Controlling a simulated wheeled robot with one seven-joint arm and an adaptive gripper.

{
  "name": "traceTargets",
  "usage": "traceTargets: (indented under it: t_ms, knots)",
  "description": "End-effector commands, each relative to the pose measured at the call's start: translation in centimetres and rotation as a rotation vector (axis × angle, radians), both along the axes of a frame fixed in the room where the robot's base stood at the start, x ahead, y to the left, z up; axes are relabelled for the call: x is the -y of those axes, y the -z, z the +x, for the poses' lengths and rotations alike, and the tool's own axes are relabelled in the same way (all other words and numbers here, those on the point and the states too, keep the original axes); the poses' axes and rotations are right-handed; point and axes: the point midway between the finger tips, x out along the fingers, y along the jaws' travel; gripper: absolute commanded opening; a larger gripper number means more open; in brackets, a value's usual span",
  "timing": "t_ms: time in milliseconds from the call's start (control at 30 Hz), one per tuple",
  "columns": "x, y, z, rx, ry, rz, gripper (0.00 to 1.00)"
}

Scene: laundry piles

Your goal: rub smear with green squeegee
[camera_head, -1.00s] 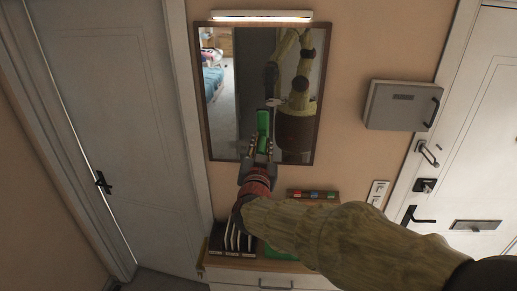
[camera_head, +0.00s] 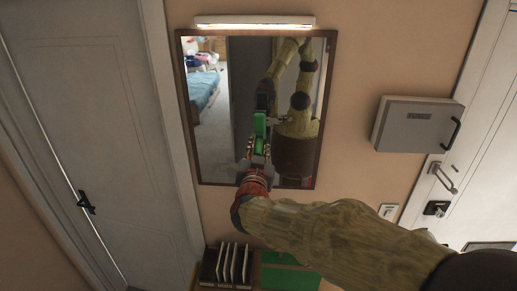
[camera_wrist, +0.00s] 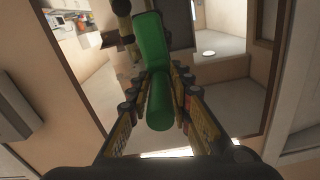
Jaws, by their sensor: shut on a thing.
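My gripper (camera_head: 257,158) is shut on the green squeegee (camera_head: 260,126) and holds it up in front of the wall mirror (camera_head: 216,125). In the wrist view the squeegee (camera_wrist: 158,85) stands between both fingers of my gripper (camera_wrist: 158,88), its long green body pointing away from the palm. Its far end is close to the mirror glass; I cannot tell whether it touches. The mirror has a dark wooden frame and reflects my arm, a bed and a room. I cannot make out a smear on the glass.
A lit lamp (camera_head: 254,22) sits above the mirror. A grey wall box (camera_head: 415,125) hangs to the right, beside a white door (camera_head: 490,150). Another door (camera_head: 85,100) is at left. Below stand a rack with upright white items (camera_head: 232,264) and a green mat (camera_head: 290,277).

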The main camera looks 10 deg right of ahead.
Motion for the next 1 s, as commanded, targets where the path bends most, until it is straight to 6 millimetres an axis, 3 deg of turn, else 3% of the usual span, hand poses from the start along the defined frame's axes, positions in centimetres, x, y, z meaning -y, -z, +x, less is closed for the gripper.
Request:
traceTargets:
  t_ms: [500, 1000]
  knots:
    - [1.4, 0.0, 4.3, 0.002, 0.001, -0.001, 0.01]
    - [1.6, 0.0, 4.6, 0.002, 0.000, -0.001, 0.01]
